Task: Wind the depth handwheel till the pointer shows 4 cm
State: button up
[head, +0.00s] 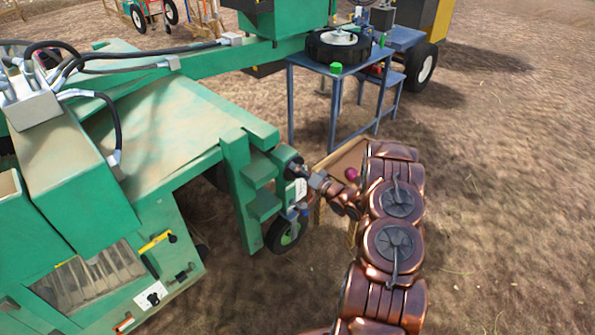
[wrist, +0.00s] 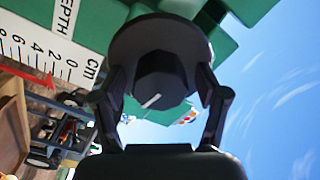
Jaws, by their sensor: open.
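The depth handwheel (wrist: 146,42) is a dark round disc with a black hub and a white mark on it, in the upper middle of the wrist view. My gripper (wrist: 162,112) is open, with one finger on each side of the hub; I cannot tell whether they touch it. The white depth scale (wrist: 38,40) in cm is tilted at the upper left. Its red pointer (wrist: 48,79) shows between 0 and 2, nearer the low end. In the head view my gripper (head: 318,181) is small at the green machine's side, and its fingers are hard to make out.
The green machine (head: 160,120) fills the left of the head view, with a small wheel (head: 287,236) below my gripper. A wooden crate (head: 335,157) with a purple onion (head: 351,174) stands close behind my arm. A blue table (head: 335,70) stands farther back. The soil at right is clear.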

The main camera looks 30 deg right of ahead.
jog(key=v, duration=1.2)
jog(key=shift+w+a+n+b, duration=0.55)
jog(key=shift+w+n+b, duration=1.35)
jog(key=shift+n+b, duration=1.75)
jog(key=shift+w+a+n+b, duration=0.55)
jog(key=shift+w+n+b, duration=1.85)
jog(key=shift+n, duration=1.95)
jog(key=shift+w+a+n+b, duration=0.55)
jog(key=shift+w+n+b, duration=0.9)
jog(key=shift+n+b, duration=2.4)
jog(key=shift+c, duration=0.3)
